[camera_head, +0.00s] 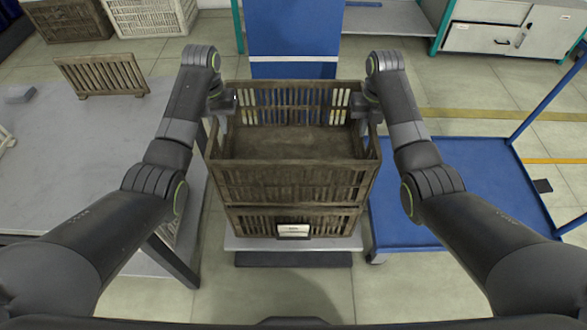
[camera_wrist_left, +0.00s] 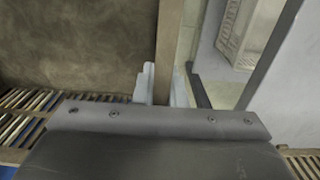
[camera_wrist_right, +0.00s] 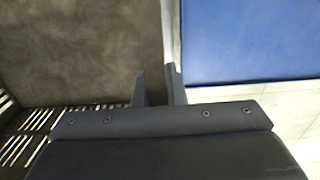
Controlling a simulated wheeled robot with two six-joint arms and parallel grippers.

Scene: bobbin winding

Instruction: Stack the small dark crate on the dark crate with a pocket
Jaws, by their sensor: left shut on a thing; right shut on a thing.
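The small dark crate (camera_head: 290,184) is brown, slatted, upright and empty inside. It is directly above the dark crate with a pocket (camera_head: 255,222), whose front carries a white label pocket (camera_head: 293,231). Only a thin line shows between the two crates; I cannot tell whether they touch. My left gripper (camera_head: 224,108) is shut on the small crate's left wall, and its fingers (camera_wrist_left: 160,85) straddle the rim in the left wrist view. My right gripper (camera_head: 361,108) is shut on the right wall, with its fingers (camera_wrist_right: 158,88) around the rim in the right wrist view.
The lower crate stands on a light grey platform (camera_head: 235,243). A grey table (camera_head: 80,150) with a slatted panel (camera_head: 102,75) is at the left. A blue cart (camera_head: 460,190) is close at the right. More crates (camera_head: 65,18) stand at the far left.

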